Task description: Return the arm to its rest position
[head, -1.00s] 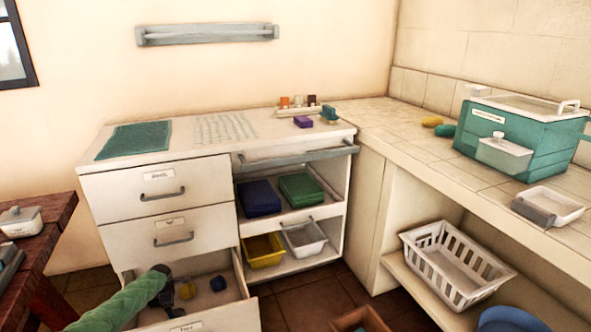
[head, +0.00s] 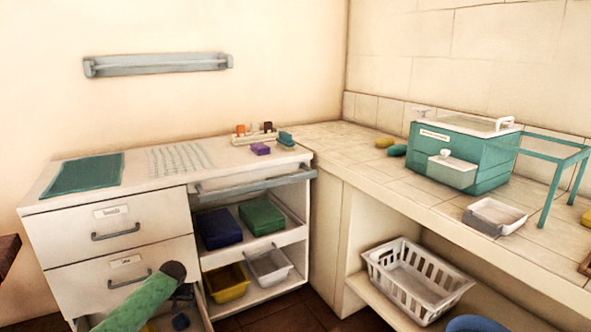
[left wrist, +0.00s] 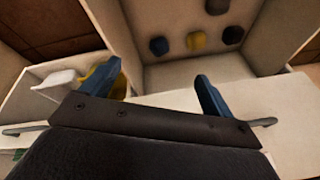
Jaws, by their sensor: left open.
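My left arm, in a green sleeve, comes in from the lower left of the head view, in front of the cabinet. Its gripper (head: 183,294) shows only in part behind the arm. In the left wrist view the two blue fingers (left wrist: 158,88) stand wide apart with nothing between them. The open bottom drawer (left wrist: 192,73) lies beyond the fingers. Inside it are a dark blue piece (left wrist: 159,45), a yellow piece (left wrist: 195,40) and dark pieces (left wrist: 233,35). My right gripper is in neither view.
The cabinet top holds a green mat (head: 83,175). Open shelves hold a blue box (head: 219,228), a green box (head: 262,216) and a yellow bin (head: 228,283). A white basket (head: 412,282) sits under the tiled counter (head: 362,166), which carries a teal box (head: 462,152).

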